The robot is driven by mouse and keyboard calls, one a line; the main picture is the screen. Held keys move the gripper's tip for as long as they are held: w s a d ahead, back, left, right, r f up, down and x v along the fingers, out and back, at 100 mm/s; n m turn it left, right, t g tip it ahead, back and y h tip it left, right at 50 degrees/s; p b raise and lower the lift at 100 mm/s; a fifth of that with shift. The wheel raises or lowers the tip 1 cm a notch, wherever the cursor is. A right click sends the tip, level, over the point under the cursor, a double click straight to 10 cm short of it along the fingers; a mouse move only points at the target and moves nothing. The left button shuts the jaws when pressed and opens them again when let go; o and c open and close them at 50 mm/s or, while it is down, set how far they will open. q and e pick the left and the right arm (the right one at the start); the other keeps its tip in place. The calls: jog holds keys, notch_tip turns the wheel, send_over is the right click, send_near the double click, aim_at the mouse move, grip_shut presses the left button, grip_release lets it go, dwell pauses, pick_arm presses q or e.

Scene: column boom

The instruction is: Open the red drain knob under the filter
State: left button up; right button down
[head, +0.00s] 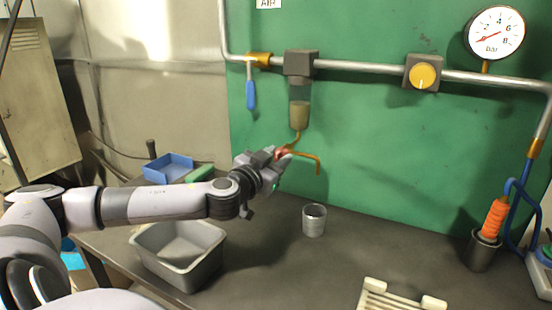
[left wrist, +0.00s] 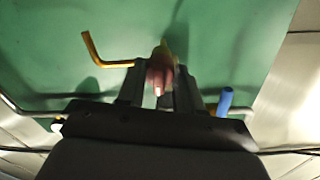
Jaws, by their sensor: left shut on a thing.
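The filter (head: 299,112) is a clear bowl under a dark block on the pipe, with brownish liquid in it. A brass drain tube (head: 309,155) runs below it and bends down at its right end. The red drain knob (head: 282,153) shows only as a small patch beneath the filter. My left gripper (head: 281,157) reaches it from the left and covers most of it. In the left wrist view the red knob (left wrist: 159,76) sits between the two fingers of my left gripper (left wrist: 160,88), which are shut on it. My right gripper is in neither view.
A clear cup (head: 314,220) stands on the bench below the tube's outlet. A grey bin (head: 180,258) and a blue tray (head: 168,167) are at the left. A blue-handled valve (head: 251,94), yellow knob (head: 423,76) and gauge (head: 496,33) are on the pipework.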

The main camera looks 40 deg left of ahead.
pick_arm(q)
jog(key=m+p, duration=0.1)
jog(key=m, duration=0.4)
jog(key=shift+r, duration=0.1)
jog(key=m, duration=0.7)
jog(key=shift+d+m+g, duration=0.1)
jog(key=shift+m+g, duration=0.3)
jog(key=shift+m+y, duration=0.4)
jog(key=shift+m, duration=1.3)
jog(key=o, duration=1)
jog(key=shift+o, duration=0.2)
